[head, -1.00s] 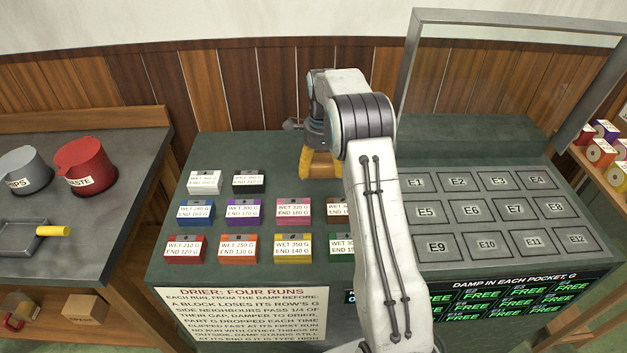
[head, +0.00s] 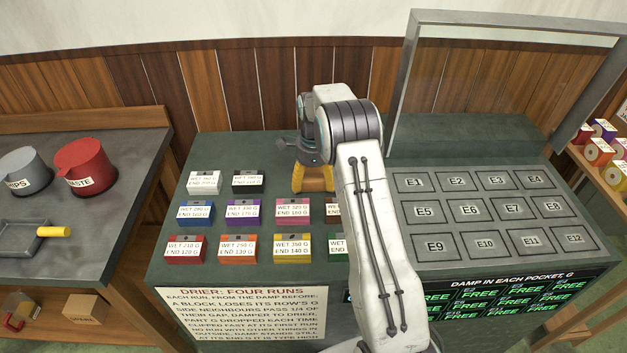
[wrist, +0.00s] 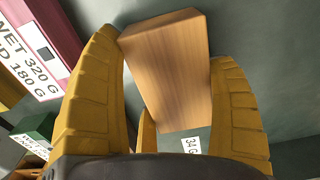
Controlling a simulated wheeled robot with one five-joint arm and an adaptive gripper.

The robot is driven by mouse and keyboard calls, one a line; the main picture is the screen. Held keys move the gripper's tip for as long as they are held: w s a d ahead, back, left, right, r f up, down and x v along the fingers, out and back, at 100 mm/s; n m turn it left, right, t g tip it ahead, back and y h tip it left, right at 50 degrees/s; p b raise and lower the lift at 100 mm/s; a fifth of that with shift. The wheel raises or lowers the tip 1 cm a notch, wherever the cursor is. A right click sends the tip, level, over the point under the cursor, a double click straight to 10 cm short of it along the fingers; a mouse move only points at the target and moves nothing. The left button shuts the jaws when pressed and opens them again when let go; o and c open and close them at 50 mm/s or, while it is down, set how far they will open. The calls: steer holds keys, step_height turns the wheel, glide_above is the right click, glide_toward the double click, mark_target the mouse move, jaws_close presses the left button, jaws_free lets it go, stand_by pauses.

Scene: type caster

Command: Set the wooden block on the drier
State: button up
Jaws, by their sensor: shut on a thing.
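My gripper (head: 313,178) has yellow fingers and is over the back middle of the green-topped bench in the head view. In the wrist view my gripper (wrist: 180,90) is shut on a plain wooden block (wrist: 168,75), tilted between its fingers. I cannot make out the block in the head view, where the gripper and arm cover that spot. The drier (head: 402,203) is the grey panel at right with several framed pockets marked E1 to E12. The pockets look empty, and its screen (head: 500,295) shows FREE for those I can read. Its glass lid (head: 500,80) stands raised.
Several coloured tagged blocks stand in rows left of my arm, including a pink one (head: 292,211) close to the gripper. A printed rule sheet (head: 245,315) hangs in front. A side bench at left holds a red waste pot (head: 85,165) and a grey pot (head: 27,170).

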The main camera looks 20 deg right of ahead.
steer(key=shift+f, duration=0.15)
steer(key=o, duration=1.2)
steer(key=shift+c, duration=0.2)
